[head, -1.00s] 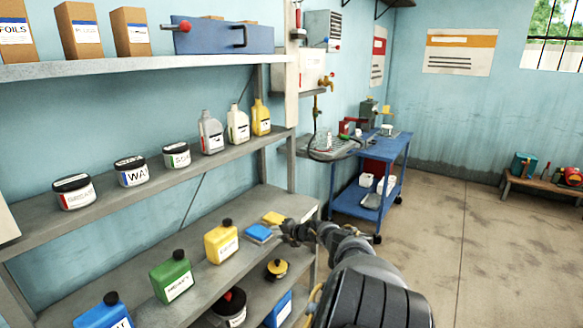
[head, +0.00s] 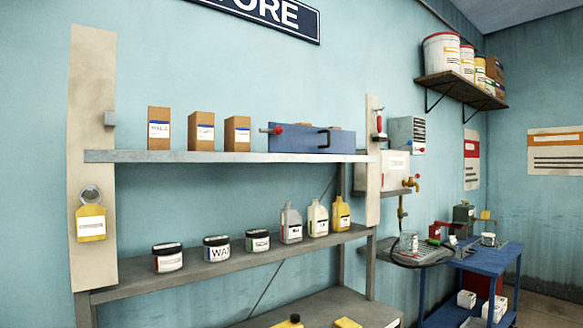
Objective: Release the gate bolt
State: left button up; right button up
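A blue gate panel (head: 300,139) stands along the front of the top shelf at its right part. Neither of my grippers is in the head view.
Several brown boxes (head: 201,131) stand left of the panel on the top shelf (head: 190,157). Jars and bottles stand on the shelf below. A white post (head: 373,160) with a red-and-black tool rises beside the panel's right end. A blue cart (head: 490,258) is further right.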

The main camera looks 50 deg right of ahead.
aim_at(278, 130)
jog(key=z, duration=0.05)
jog(key=i, duration=0.9)
jog(key=z, duration=1.95)
